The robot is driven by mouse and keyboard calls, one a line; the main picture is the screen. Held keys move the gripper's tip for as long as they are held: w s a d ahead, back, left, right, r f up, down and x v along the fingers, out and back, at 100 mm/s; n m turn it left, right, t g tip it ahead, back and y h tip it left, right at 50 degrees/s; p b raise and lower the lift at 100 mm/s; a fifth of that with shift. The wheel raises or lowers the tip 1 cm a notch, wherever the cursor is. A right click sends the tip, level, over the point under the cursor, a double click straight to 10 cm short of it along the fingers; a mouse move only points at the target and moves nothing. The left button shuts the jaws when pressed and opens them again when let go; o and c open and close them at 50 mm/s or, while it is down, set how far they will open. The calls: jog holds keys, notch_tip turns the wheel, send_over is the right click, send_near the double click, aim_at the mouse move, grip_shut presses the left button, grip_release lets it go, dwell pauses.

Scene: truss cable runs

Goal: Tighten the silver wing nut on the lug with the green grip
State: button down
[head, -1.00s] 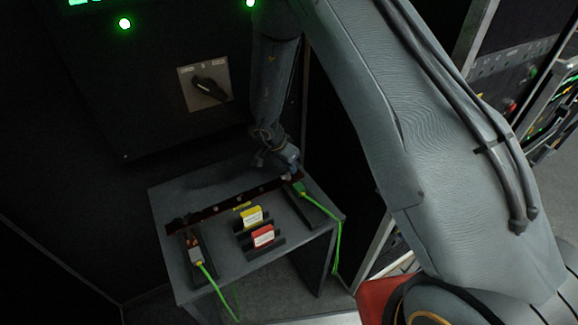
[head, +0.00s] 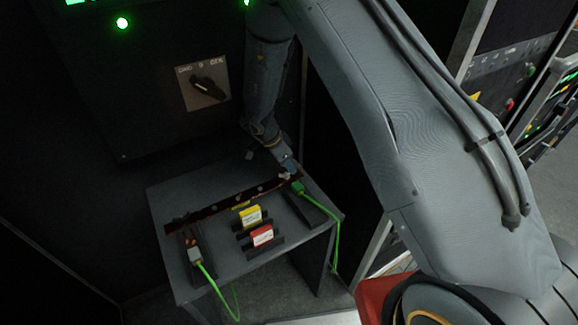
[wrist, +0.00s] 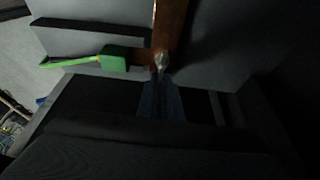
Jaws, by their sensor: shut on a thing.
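The lug with the green grip (head: 298,187) lies at the right end of the dark copper bar on the small grey table. Its green grip also shows in the wrist view (wrist: 117,58), with a copper tongue reaching the bar. The silver wing nut (wrist: 160,60) sits where the tongue meets the bar; in the head view it is a small pale spot (head: 285,176). My gripper (head: 288,168) is at that end of the bar, its jaws shut on the wing nut. In the wrist view the dark jaws (wrist: 160,80) meet the nut; their tips are hard to make out.
The copper bar (head: 222,206) runs along the table (head: 185,276). A second lug with a grey grip (head: 195,254) and green cable is at its left end. A yellow block (head: 251,215) and a red block (head: 262,235) stand in dark holders. A cabinet with a rotary switch (head: 207,87) rises behind.

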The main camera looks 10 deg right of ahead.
jog(key=c, duration=1.9)
grip_release()
jog(key=shift+w, duration=0.1)
jog(key=shift+r, duration=0.1)
jog(key=shift+b+v, duration=1.25)
jog(key=shift+v, duration=2.65)
jog(key=shift+d, duration=0.1)
